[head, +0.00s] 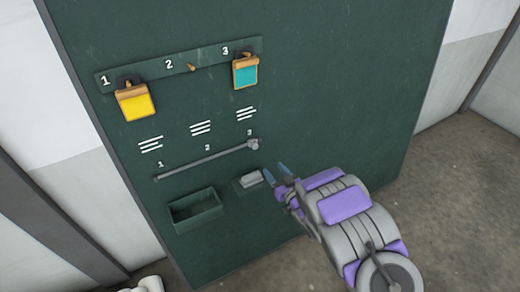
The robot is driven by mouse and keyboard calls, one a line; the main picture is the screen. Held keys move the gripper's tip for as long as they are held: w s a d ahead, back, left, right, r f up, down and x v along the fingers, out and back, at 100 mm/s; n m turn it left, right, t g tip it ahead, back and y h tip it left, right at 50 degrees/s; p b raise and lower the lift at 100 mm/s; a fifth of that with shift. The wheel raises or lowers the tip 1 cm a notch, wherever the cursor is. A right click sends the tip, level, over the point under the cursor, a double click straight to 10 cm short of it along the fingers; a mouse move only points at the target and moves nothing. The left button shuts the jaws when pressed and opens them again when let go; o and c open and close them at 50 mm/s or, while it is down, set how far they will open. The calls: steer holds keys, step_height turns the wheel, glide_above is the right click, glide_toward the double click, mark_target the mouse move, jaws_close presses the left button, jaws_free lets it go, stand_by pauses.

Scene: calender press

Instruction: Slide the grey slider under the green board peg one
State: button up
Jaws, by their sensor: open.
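The green board (330,70) stands upright, with a numbered peg strip (215,59) near its top. Peg one, at the left, carries a yellow tag (136,105). Peg two (191,67) is bare. Below runs a grey rail (205,162) marked 1, 2, 3 from left to right. The grey slider (253,145) sits at the rail's right end, beside the 3. My gripper (277,174) is open and empty, below and right of the slider and apart from it.
A teal tag (245,73) hangs on peg three. Below the rail are an open green bin (196,210) and a small grey block on a ledge (250,180), close to my gripper's left. Concrete floor (440,200) is clear at the right.

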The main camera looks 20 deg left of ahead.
mark_target(256, 147)
steer(key=b+x, duration=0.1)
steer(key=x, duration=0.5)
steer(key=b+x, duration=0.1)
steer(key=x, duration=0.6)
steer(key=shift+a+f+b, duration=0.1)
steer(key=shift+f+b, duration=0.1)
steer(key=shift+b, duration=0.2)
steer(key=shift+w+a+r, duration=0.1)
steer(key=shift+w+a, duration=0.25)
jaws_close()
